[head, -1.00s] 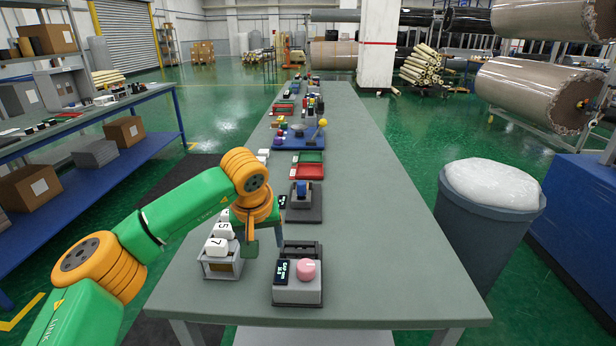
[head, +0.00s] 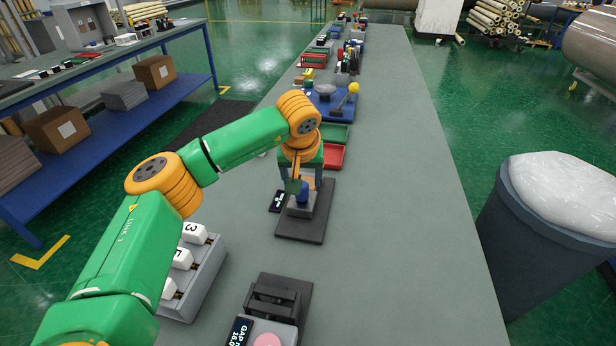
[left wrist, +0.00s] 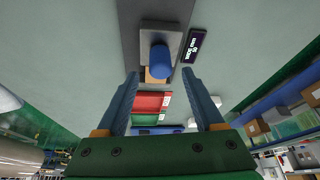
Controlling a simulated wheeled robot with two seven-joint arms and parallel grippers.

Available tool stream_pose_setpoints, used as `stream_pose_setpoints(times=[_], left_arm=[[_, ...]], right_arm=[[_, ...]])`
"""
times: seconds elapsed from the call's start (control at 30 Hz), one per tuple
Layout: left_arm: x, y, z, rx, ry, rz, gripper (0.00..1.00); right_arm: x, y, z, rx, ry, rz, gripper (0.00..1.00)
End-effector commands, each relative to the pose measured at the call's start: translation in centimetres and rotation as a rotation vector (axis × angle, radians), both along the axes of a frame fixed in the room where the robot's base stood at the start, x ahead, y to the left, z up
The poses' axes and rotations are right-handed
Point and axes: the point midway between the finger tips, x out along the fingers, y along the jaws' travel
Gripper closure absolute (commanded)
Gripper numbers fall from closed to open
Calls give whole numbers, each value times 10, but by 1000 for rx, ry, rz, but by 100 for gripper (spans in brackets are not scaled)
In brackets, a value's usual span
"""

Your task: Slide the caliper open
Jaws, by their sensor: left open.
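A device with a dark base plate (head: 300,232), a grey block and an upright blue knob (left wrist: 161,62) stands on the bench. A small display (left wrist: 194,46) beside it has lettering with "mm". I take this to be the caliper, but cannot be sure. My left gripper (head: 298,187) is over this device. In the left wrist view its two fingers (left wrist: 160,73) are apart, with the blue knob just beyond and between their tips. I cannot tell whether they touch it. The gripper partly hides the knob in the head view. My right gripper is not in view.
A nearer device has a black block (head: 279,297), a pink knob (head: 267,340) and a "GAP" display. A grey rack (head: 200,285) with white numbered blocks is left of it. Red (head: 334,157) and green trays lie beyond. The bench's right side is clear; a bin (head: 550,225) stands beyond its edge.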

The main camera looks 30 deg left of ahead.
Motion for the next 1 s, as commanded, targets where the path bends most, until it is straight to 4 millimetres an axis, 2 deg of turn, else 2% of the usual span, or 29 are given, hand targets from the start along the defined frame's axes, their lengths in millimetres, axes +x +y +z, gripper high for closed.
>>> stream_pose_setpoints(times=[0.2,0.47,0.5,0.7,0.77,1.0], left_arm=[[12,5,-32,-2,2,1,31],[15,7,-39,-1,-1,1,31],[14,7,-38,-1,-1,1,33],[14,7,-38,-1,-1,1,87],[14,7,-38,-1,-1,1,100],[14,7,-38,-1,-1,1,100]], right_arm=[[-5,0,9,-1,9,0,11],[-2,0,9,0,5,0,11],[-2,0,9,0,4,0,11],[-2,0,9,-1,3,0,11],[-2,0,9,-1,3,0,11],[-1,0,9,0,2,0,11]])
